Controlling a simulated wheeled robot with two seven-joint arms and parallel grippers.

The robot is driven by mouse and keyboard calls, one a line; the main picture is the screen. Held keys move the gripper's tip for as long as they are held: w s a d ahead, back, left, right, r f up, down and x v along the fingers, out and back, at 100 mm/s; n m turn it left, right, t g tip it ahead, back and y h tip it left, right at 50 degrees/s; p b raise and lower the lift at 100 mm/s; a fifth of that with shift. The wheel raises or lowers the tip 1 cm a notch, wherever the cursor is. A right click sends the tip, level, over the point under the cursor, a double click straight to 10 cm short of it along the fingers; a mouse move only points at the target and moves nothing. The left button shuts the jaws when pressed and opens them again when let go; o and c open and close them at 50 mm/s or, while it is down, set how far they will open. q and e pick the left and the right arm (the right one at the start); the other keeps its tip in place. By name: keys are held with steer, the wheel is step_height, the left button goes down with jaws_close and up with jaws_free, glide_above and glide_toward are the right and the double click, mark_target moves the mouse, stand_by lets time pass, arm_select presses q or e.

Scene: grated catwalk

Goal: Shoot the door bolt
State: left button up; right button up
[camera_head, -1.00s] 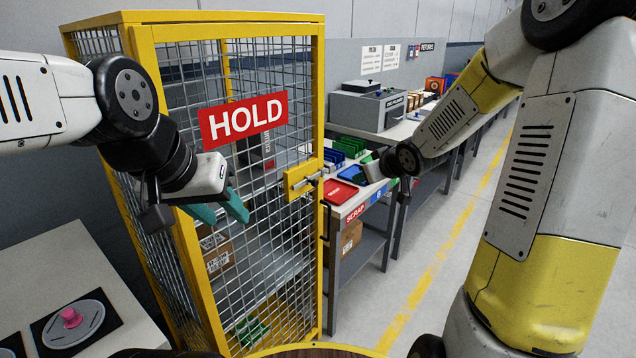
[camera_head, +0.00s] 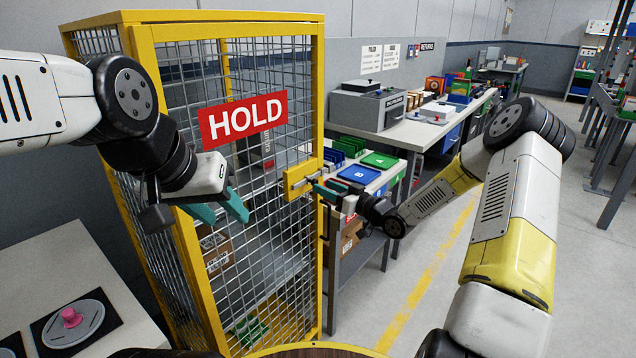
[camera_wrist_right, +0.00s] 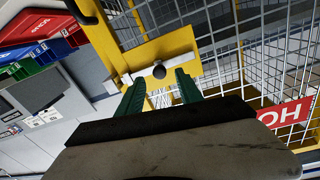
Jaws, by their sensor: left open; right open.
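The door bolt is a silver bar (camera_head: 303,183) on a yellow plate (camera_head: 292,188) at the right edge of the yellow mesh cage door. In the right wrist view the bolt (camera_wrist_right: 145,74) crosses the plate and carries a dark round knob (camera_wrist_right: 158,71). My right gripper (camera_head: 318,191) is open just right of the bolt; in the right wrist view its green fingers (camera_wrist_right: 157,82) point at the plate, one either side of the knob. I cannot tell whether they touch it. My left gripper (camera_head: 222,205) is open and empty in front of the mesh, left of the plate.
A red HOLD sign (camera_head: 243,119) hangs on the mesh. A bench with blue (camera_head: 359,174) and green (camera_head: 380,160) bins stands right of the cage, behind my right gripper. A table with a pink knob (camera_head: 71,317) is at lower left. Floor is open at right.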

mark_target(317, 175)
steer(key=x, duration=0.3)
steer(key=shift+w+a, duration=0.1)
steer(key=shift+w, duration=0.05)
steer(key=shift+c, duration=0.4)
jaws_close()
steer(key=shift+w+d, duration=1.35)
steer(key=shift+w, duration=0.2)
steer(key=shift+o, duration=0.4)
jaws_free()
